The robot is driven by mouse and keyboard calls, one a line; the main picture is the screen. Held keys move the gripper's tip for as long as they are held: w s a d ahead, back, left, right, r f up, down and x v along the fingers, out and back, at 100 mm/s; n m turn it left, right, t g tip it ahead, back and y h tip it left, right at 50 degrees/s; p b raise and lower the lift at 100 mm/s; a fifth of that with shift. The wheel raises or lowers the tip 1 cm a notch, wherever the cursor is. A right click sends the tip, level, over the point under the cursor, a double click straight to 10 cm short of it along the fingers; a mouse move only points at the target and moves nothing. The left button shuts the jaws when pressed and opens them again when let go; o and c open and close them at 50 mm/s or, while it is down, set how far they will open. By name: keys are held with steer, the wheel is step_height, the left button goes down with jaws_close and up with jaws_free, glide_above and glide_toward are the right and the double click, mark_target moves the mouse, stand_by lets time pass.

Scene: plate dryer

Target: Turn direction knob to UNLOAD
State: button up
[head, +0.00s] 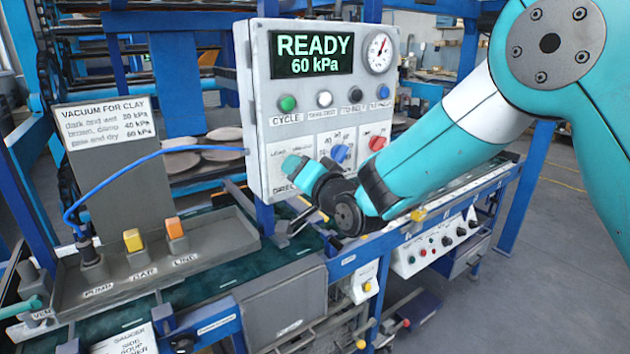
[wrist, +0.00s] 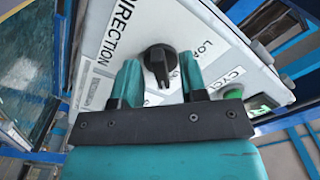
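The black direction knob (wrist: 160,62) sits on the white panel beside the DIRECTION label (wrist: 115,35) in the wrist view. Its ridge points towards the bottom of that picture. Partly covered lettering starting "LO" (wrist: 203,47) shows to its right; I cannot read a full UNLOAD label. My gripper (wrist: 160,72) is open, with one teal finger on each side of the knob and visible gaps between. In the head view my gripper (head: 303,172) is at the lower left of the control box (head: 255,120) and hides the knob.
The box display (head: 312,54) reads READY 60 kPa. Close to my gripper are a blue knob (head: 340,153), a red knob (head: 377,142) and a row of buttons above, including a green one (head: 287,103). A blue hose (head: 150,156) runs to the box's left side.

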steer(key=b+v, duration=0.6)
steer(key=v, duration=1.1)
steer(key=shift+b, duration=0.3)
steer(key=shift+d, duration=0.15)
